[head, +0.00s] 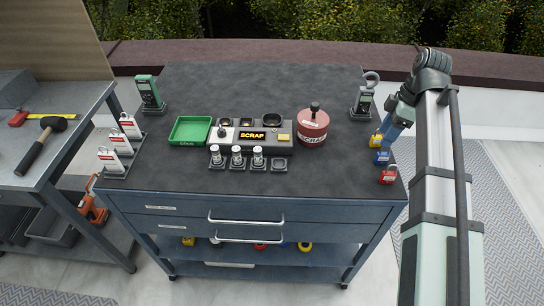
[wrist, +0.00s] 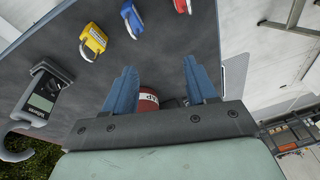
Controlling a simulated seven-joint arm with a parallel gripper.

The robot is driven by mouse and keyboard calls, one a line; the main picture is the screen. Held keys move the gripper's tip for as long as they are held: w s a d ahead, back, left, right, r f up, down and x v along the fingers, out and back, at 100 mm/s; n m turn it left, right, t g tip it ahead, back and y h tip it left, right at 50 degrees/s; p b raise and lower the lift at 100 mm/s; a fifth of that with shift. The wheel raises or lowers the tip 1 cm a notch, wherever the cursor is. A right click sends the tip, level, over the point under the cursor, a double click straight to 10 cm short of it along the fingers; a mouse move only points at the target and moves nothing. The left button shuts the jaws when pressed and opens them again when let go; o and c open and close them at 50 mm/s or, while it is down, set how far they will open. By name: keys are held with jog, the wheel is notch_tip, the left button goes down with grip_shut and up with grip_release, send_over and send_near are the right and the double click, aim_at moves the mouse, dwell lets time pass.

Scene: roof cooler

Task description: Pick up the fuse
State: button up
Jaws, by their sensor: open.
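Three small upright cylinders with white tops, which look like fuses, stand in dark holders at the front middle of the cart top: a left one (head: 215,156), a middle one (head: 237,157) and a right one (head: 258,157). I cannot tell which one the task means. A similar holder (head: 278,164) to their right looks empty. My gripper (head: 389,133) is above the cart's right edge, well right of the cylinders. In the wrist view its blue fingers (wrist: 161,82) are apart, with nothing held between them. The cylinders are not visible in the wrist view.
Yellow, blue and red padlocks (head: 388,175) line the right edge. The cart's front strip (head: 250,188) is clear.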

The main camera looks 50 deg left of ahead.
jog(key=s+a+r+n+t+h, duration=0.1)
jog(key=s+a+r, duration=0.1)
jog(key=s+a, duration=1.15)
jog(key=n+t, duration=0.1)
send_over(257, 149)
jog(key=f, duration=0.6)
jog(key=shift+w+f, duration=0.2)
jog(key=shift+f, duration=0.2)
jog(key=shift+s+f, duration=0.2)
jog(key=shift+f, duration=2.4)
grip_shut()
jog(key=shift+r, duration=0.1)
